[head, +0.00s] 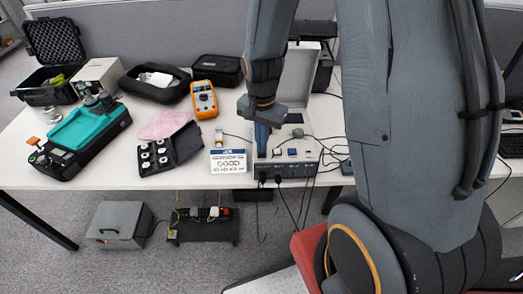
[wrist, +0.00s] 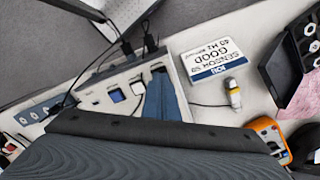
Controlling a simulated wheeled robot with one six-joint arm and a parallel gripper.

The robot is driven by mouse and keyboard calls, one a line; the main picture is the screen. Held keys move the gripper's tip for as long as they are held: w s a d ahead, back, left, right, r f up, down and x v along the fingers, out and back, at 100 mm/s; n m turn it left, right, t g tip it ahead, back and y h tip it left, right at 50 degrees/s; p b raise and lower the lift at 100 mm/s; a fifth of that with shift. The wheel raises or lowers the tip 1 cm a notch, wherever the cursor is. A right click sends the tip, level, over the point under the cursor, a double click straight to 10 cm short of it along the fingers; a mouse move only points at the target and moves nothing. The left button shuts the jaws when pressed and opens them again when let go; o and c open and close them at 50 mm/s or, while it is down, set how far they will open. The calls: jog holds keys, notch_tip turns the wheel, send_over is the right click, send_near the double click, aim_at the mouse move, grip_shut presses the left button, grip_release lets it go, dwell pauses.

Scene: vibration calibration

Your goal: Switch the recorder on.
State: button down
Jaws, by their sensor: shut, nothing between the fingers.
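The recorder (head: 303,166) is a grey case with its lid raised, near the front edge of the table in the head view. Its panel (wrist: 92,88) shows in the wrist view, with a blue part (wrist: 116,95), a pale part and a dark part near my fingers, and black plugs on its front side. My gripper (head: 262,148) is shut and empty, pointing down over the left part of the panel. It also shows in the wrist view (wrist: 161,88). I cannot tell whether the fingertips touch the panel. My gripper hides part of the panel; the switch position is unclear.
A sign reading GOOD (head: 228,162) and a small yellow-banded sensor (head: 219,137) lie left of the recorder. An orange multimeter (head: 204,98), an open black case (head: 172,152) and a teal-topped device (head: 85,128) stand farther left. Cables hang off the front edge.

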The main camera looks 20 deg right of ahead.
jog(key=shift+f+b, duration=0.35)
jog(key=shift+f, duration=0.35)
dwell(0.7)
jog(key=shift+r, duration=0.15)
notch_tip(320, 180, up, 7)
jog(key=p, duration=0.6)
dwell(0.6)
jog(key=s+r+n+t+b, duration=0.1)
jog(key=s+r+n+b, duration=0.3)
jog(key=s+n, duration=0.5)
jog(key=shift+s+r+n, duration=0.2)
jog(key=shift+r+n, duration=0.1)
jog(key=shift+r, duration=0.6)
